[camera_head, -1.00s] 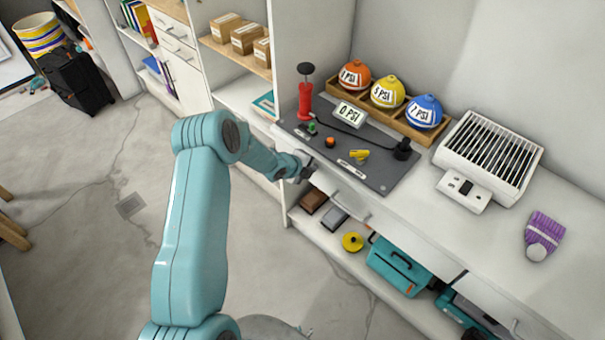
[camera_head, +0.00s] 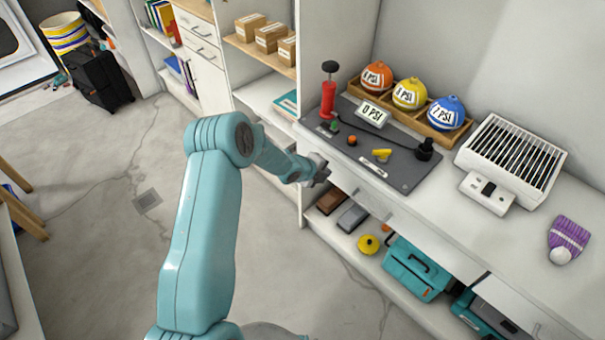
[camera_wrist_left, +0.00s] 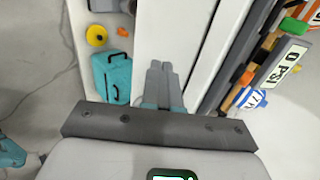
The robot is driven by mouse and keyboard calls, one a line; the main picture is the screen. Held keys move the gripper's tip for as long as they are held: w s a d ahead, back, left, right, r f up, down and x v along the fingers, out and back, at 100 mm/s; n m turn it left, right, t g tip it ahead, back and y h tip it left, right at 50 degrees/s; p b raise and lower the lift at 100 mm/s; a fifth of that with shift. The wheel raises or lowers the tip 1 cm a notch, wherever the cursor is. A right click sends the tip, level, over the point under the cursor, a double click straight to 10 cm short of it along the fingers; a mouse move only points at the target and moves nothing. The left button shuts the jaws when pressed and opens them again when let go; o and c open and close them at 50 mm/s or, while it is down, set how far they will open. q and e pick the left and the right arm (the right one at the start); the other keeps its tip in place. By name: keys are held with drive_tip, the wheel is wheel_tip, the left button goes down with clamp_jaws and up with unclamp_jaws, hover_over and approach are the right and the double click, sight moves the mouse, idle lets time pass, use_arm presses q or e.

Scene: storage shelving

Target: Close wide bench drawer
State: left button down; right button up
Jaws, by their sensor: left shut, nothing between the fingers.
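The wide bench drawer (camera_head: 400,223) is a white front under the bench top, with a grey bar handle (camera_head: 358,192) near its left end. I cannot tell exactly how far it stands out from the bench. My left gripper (camera_head: 320,172) is at the bench front edge, near the left end of the drawer. In the left wrist view its fingers (camera_wrist_left: 160,72) are shut and empty, over pale white panels. Whether the fingertips touch the drawer is unclear. My right gripper is not in view.
The bench top carries a grey mat (camera_head: 405,178) with a red pump (camera_head: 328,98), coloured balls in a wooden rack (camera_head: 445,135), a white heater (camera_head: 510,160) and a purple hat (camera_head: 567,238). A teal toolbox (camera_head: 415,268) sits on the shelf below.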

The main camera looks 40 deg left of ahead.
use_arm(q)
drive_tip(key=v, duration=1)
drive_tip(key=s+d+f+n+g+h, duration=0.1)
drive_tip(key=s+d+f+g+h, duration=0.2)
drive_tip(key=d, duration=0.8)
drive_tip(key=s+d+f+n+g+h, duration=0.1)
drive_tip(key=s+d+f, duration=0.35)
drive_tip(key=d, duration=0.65)
drive_tip(key=s+d+f+n+g, duration=0.2)
drive_tip(key=s+d+n, duration=0.1)
drive_tip(key=s+n, duration=0.6)
drive_tip(key=s+d+f+n+g+p, duration=0.1)
drive_tip(key=s+d+f+n+g, duration=0.2)
drive_tip(key=s+n, duration=0.6)
drive_tip(key=shift+n+y, duration=0.3)
drive_tip(key=shift+n, duration=0.2)
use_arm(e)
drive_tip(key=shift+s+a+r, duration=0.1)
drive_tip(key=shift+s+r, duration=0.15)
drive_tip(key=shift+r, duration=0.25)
